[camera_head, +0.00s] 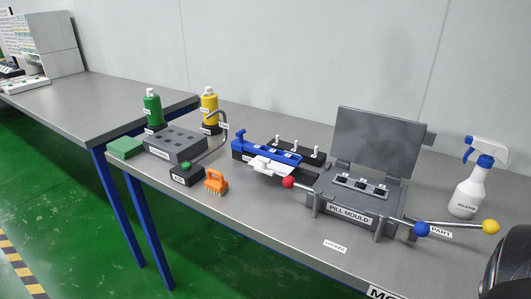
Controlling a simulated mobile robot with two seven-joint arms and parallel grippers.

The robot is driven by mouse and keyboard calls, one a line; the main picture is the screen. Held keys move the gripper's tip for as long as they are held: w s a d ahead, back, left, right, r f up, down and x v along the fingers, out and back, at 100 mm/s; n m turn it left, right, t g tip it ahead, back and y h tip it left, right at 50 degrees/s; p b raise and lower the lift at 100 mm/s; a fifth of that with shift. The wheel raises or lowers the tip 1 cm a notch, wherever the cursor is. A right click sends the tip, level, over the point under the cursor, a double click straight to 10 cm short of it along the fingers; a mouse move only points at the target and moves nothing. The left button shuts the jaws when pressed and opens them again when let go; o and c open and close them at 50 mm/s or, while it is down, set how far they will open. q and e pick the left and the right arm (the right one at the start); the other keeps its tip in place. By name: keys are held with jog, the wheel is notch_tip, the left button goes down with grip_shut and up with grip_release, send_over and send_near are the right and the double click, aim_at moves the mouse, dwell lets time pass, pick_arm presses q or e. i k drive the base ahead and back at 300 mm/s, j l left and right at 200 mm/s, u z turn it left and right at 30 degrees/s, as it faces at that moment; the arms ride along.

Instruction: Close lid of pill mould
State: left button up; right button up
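The pill mould (350,214) is a grey block on the metal bench, right of centre. Its lid (380,142) is a flat grey plate that stands open, nearly upright, at the back of the block, with a small tab at its right edge. The cavity plate with dark slots lies exposed in front of the lid. A rod with a red ball (288,182) sticks out at the mould's left. A blue ball (421,229) and a yellow ball (491,227) sit on a rod at its right.
A white spray bottle (467,190) stands right of the mould. A blue fixture (266,150) with white pegs behind it is close to its left. An orange brush (215,181), a button box (186,174), and green and yellow bottles stand further left. The front bench strip is mostly clear.

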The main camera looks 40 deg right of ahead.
aim_at(390, 144)
jog(key=z, duration=1.55)
jog(key=k+u, duration=0.2)
